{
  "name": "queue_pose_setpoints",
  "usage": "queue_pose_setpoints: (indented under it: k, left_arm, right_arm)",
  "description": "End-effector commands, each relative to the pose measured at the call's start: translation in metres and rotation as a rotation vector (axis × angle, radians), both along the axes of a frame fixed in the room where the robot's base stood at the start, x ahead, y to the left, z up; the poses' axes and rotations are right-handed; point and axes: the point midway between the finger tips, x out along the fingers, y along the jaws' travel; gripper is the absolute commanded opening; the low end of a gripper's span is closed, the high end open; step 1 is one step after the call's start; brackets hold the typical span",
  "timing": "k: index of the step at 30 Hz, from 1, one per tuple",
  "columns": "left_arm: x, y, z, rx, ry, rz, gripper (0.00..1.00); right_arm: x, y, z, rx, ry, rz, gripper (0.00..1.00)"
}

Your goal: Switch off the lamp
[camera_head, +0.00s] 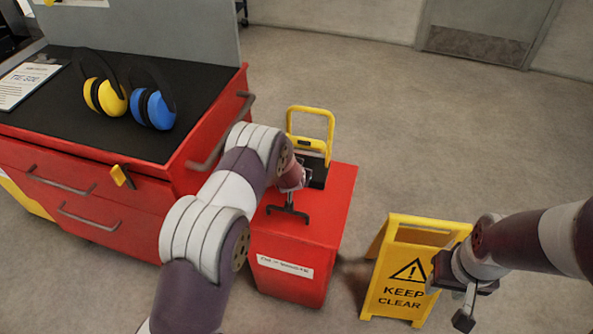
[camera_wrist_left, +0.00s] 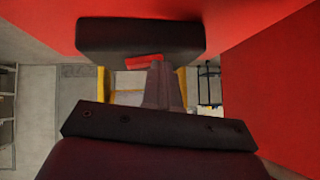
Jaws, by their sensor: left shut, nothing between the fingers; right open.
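The lamp (camera_head: 316,176) has a dark body and a yellow frame handle. It stands upright on a small red cabinet. My left arm hides part of it. In the left wrist view a dark block (camera_wrist_left: 140,36) has a small red piece (camera_wrist_left: 145,61) on its lower edge, with yellow bars behind. My left gripper (camera_head: 289,203) is over the cabinet top, close by the lamp. Its shut, empty fingers (camera_wrist_left: 166,83) overlap the block's edge in the wrist view; contact cannot be told. My right gripper (camera_head: 463,312) is open and empty, right of the warning sign, away from the lamp.
The small red cabinet (camera_head: 338,205) stands beside a larger red workbench (camera_head: 140,192). Yellow earmuffs (camera_head: 105,97) and blue earmuffs (camera_head: 154,109) lie on its black top near a paper sheet (camera_head: 27,83). A yellow "keep clear" sign (camera_head: 398,300) stands on the floor. Floor behind is free.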

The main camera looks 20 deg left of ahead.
Motion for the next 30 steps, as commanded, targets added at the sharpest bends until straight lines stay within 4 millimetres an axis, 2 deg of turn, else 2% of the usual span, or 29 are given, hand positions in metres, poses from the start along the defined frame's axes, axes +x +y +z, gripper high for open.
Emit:
queue_pose_setpoints:
  k: [10,20,23,28,30]
  left_arm:
    - [-0.001,-0.015,0.004,0.000,0.003,-0.002,0.00]
    - [0.000,-0.015,0.005,0.000,0.002,-0.001,0.00]
    - [0.000,-0.013,0.015,0.000,0.001,-0.001,0.00]
    - [0.003,-0.002,0.054,0.000,-0.001,-0.003,0.00]
    - [-0.010,-0.001,0.058,0.000,0.003,-0.004,0.00]
  right_arm:
    - [0.000,0.000,0.011,0.000,0.000,0.000,0.43]
    - [0.000,0.000,0.011,0.000,0.000,0.000,0.43]
    - [0.000,0.000,0.019,0.000,0.000,0.000,0.43]
    - [0.000,0.000,0.049,0.000,0.000,0.000,0.43]
    - [0.000,0.000,0.042,0.000,-0.001,0.000,0.43]
